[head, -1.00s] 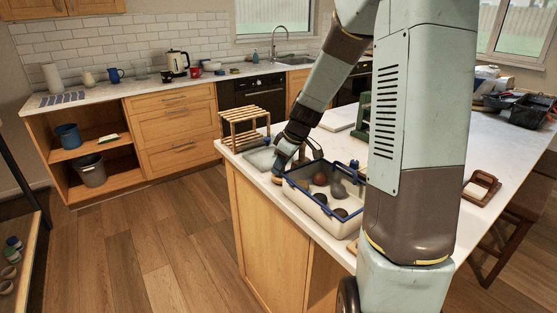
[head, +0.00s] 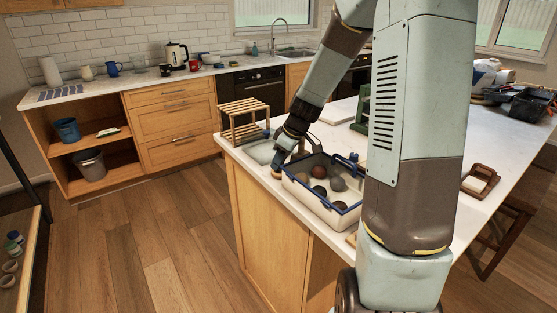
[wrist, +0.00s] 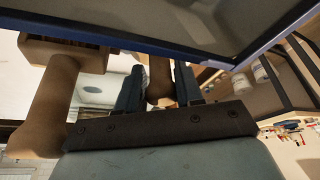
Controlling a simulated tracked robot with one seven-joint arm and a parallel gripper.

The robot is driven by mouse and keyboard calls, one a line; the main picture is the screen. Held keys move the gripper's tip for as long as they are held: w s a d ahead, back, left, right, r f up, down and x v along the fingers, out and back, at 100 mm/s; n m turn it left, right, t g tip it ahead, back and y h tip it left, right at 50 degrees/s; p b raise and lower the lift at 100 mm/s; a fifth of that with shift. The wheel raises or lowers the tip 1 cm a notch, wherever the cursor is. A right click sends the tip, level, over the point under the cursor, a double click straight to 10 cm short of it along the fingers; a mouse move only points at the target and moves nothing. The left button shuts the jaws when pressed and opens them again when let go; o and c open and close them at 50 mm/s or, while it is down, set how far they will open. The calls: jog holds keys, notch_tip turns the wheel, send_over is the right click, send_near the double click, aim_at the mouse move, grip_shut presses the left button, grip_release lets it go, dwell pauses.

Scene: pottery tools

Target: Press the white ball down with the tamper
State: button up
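My gripper (head: 277,170) points down at the near left edge of the counter, just left of a pale bin with a blue rim (head: 345,211). A small brown piece shows at its tips. In the wrist view, my gripper's two fingers (wrist: 159,88) stand apart with a brown rounded handle (wrist: 160,80) between them. I cannot tell whether they grip it, or whether it is the tamper's. The bin holds a reddish-brown ball (head: 319,171), a grey ball (head: 338,184) and darker balls (head: 320,190). No ball looks clearly white.
A brown wooden piece with a square block end (wrist: 60,70) stands close beside my fingers. The bin's blue rim (wrist: 150,45) crosses above them. A slatted wooden rack (head: 245,120) and a pale tray (head: 262,152) lie behind my gripper. A brown box (head: 480,182) sits at the right.

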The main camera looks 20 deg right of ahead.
jog(key=o, duration=0.4)
jog(key=v, duration=1.4)
jog(key=s+a+r+m+t+h, duration=0.1)
jog(key=s+r+m, duration=0.1)
jog(key=s, duration=0.6)
jog(key=s+a+r+m+h, duration=0.1)
jog(key=s+m, duration=0.3)
jog(key=s, duration=0.4)
jog(key=s+a+r+m+t+h, duration=0.1)
jog(key=s+a+r+m, duration=0.1)
jog(key=s, duration=0.7)
jog(key=shift+r+m+t, duration=0.3)
jog(key=shift+r+m, duration=0.5)
jog(key=shift+r, duration=0.15)
